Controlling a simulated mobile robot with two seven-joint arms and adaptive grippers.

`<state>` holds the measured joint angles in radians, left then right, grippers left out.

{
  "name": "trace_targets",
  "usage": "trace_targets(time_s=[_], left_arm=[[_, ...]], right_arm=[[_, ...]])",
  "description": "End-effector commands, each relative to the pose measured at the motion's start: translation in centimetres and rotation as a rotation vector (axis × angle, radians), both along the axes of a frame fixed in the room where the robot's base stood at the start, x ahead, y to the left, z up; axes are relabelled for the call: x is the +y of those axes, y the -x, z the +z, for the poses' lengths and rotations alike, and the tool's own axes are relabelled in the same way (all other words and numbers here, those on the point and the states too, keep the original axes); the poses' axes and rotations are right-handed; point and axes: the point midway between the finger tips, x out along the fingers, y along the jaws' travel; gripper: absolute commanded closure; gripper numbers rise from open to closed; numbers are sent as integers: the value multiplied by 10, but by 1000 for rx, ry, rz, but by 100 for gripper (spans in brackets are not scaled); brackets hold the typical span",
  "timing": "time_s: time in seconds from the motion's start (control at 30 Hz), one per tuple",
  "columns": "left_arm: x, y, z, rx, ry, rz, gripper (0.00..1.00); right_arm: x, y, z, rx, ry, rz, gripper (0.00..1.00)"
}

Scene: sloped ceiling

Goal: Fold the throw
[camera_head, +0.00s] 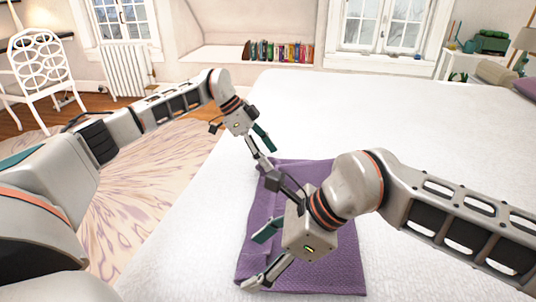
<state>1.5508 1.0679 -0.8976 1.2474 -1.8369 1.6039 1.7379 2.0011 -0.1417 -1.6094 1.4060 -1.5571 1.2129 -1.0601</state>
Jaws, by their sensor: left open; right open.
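The purple throw (335,268) lies on the white bed, spread as a roughly rectangular piece with its near edge close to the bottom of the picture. My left gripper (265,149) is open at the throw's far left corner. Whether it touches the cloth I cannot tell. My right gripper (258,254) is open over the near left part of the throw, with its fingertips close to the left edge. My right wrist and arm hide the middle and part of the far right side of the throw.
The white bed (420,125) is clear around the throw, mainly beyond it and to the right. Its left edge drops to a rug (130,205). A white chair (38,70), a radiator (125,70) and a shelf of books (280,52) stand farther off.

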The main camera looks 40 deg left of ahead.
Motion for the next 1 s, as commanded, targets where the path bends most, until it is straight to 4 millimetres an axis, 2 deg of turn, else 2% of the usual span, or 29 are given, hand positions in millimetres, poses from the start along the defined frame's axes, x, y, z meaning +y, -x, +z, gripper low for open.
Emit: trace_targets(time_s=[0.17,0.27,0.37,0.47,0.8,1.0], left_arm=[[0,0,5,-6,0,0,36],[0,-2,18,-20,0,0,36],[0,-3,39,-45,1,0,36],[0,-4,68,-77,0,0,36],[0,-2,183,-202,0,1,36],[0,3,238,-260,0,1,36]], right_arm=[[0,-1,4,-6,0,0,36],[0,-2,12,-20,0,0,36],[0,-3,27,-44,-1,0,36],[0,-4,46,-76,0,0,36],[0,-5,126,-202,-1,1,36],[0,-3,167,-260,0,0,36]])
